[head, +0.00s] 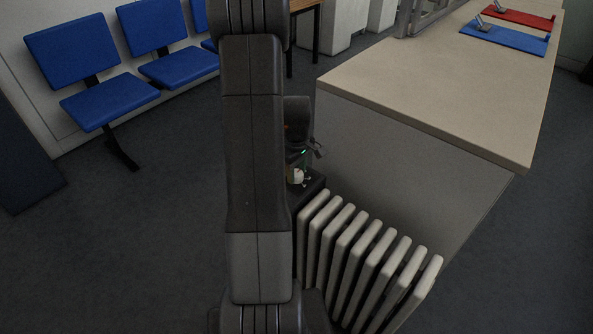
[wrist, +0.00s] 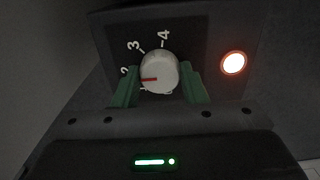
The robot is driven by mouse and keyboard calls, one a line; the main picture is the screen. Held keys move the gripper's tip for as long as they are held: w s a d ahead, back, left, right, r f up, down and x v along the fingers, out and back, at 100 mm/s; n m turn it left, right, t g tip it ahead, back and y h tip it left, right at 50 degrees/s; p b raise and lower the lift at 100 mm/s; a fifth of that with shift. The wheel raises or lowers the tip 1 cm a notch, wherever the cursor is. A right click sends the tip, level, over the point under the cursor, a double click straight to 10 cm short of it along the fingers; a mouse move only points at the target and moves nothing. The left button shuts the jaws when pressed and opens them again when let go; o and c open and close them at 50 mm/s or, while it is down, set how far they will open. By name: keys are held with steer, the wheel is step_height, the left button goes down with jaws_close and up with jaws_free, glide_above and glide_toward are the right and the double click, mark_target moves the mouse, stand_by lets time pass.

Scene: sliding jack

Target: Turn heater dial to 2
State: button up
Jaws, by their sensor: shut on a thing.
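The heater dial (wrist: 159,75) is a round white knob with a red pointer line on a dark panel (wrist: 200,40). My gripper (wrist: 160,86) has its two green fingers shut on the dial, one on each side. The red line points left, close to the 2 (wrist: 124,72) and slightly below it. The 3 and the 4 show above the knob. The left finger hides part of the scale at lower left. In the head view, the dial (head: 297,176) shows small beside my arm, at the end of the heater (head: 341,255).
A lit round lamp (wrist: 233,63) sits on the panel, right of the dial. The heater's pale ribs stand beside a counter (head: 430,90). Blue chairs (head: 100,75) line the wall at left. The floor between chairs and heater is clear.

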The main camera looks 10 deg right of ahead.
mark_target(296, 173)
steer(key=shift+w+r, duration=0.1)
steer(key=o, duration=1)
steer(key=shift+c, duration=0.2)
step_height(296, 173, up, 14)
steer(key=p, duration=0.2)
steer(key=shift+f, duration=0.25)
step_height(296, 173, down, 14)
steer(key=shift+r+b, duration=0.15)
steer(key=shift+b, duration=0.85)
